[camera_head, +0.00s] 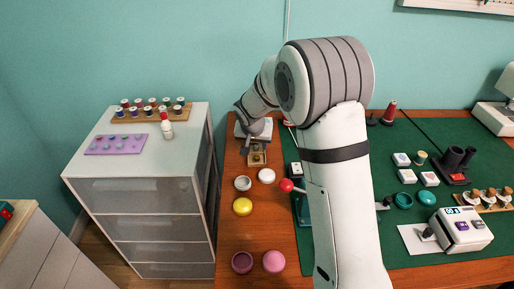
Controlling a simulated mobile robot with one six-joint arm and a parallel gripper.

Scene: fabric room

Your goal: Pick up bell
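I cannot make out a bell for certain. My gripper (245,144) is small and dark at the end of my arm, over the back left of the wooden table. It is pointed down beside a grey-white object (262,129) and a small square brown and brass-coloured piece (257,156). My wrist partly covers that spot. I cannot tell whether the fingers are open or shut, or whether they touch anything.
A grey drawer cabinet (135,195) stands left, holding a spool rack (151,112), purple tray (116,144) and red-capped bottle (167,128). Small round pots, including a yellow one (242,206), line the wooden table (232,235). A green mat (440,130) with several items lies right.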

